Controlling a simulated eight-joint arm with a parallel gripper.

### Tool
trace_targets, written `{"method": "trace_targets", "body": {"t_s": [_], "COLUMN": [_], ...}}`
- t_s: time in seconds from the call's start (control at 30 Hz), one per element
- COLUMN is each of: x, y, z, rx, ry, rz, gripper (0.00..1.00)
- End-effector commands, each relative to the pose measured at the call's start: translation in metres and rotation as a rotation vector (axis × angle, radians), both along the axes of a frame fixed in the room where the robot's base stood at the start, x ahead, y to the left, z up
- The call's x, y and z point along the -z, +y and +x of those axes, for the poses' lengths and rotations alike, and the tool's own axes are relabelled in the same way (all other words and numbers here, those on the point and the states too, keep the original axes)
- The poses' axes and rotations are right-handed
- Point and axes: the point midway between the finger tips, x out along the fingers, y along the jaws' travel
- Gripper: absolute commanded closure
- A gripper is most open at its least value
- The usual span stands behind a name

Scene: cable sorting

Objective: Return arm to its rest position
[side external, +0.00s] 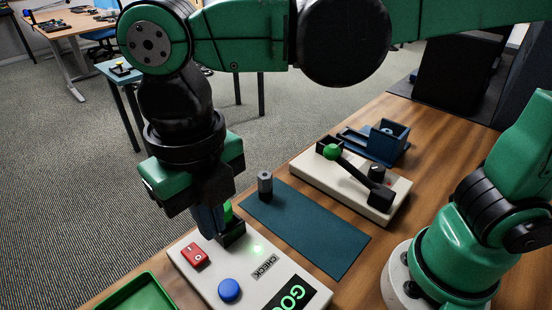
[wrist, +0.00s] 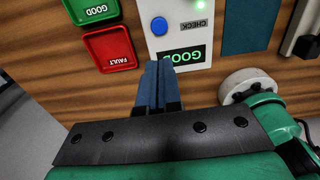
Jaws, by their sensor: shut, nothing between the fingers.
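My gripper (side external: 209,232) points down in the side view, in front of the far end of the check box (side external: 182,255). Its blue fingers are together and empty in the wrist view (wrist: 158,66), overlapping the box's edge there. The box carries a red block (side external: 194,255), a blue button (side external: 229,290), a CHECK label and a lit green light (side external: 258,249). Its display (side external: 297,299) reads GOOD in the wrist view. A black holder (side external: 233,235) with a green piece stands partly hidden behind my fingers.
A teal mat (side external: 320,240) with a grey cylinder (side external: 265,186) lies beside the box. A lever fixture (side external: 400,205) and blue fixture (side external: 388,141) stand beyond. A red FAULT tray (wrist: 109,48) and green GOOD tray (wrist: 92,10) lie beside the box.

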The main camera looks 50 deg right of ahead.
Motion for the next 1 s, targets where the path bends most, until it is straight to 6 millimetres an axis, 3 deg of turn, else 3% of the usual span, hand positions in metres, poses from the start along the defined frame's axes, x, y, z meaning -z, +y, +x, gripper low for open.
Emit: {"method": "trace_targets", "body": {"t_s": [0.33, 0.47, 0.57, 0.8, 1.0], "x": [0.000, 0.001, 0.003, 0.013, 0.024], "y": [0.000, -0.011, -0.032, -0.104, -0.162], "z": [0.000, 0.006, 0.017, 0.040, 0.045], "rx": [0.006, 0.155, 0.460, 1.532, 2.365], "ry": [-0.001, -0.023, -0.062, -0.149, -0.133], "rz": [0.001, 0.022, 0.068, 0.303, 0.597], "gripper": [1.00, 1.00, 1.00, 1.00, 1.00]}}
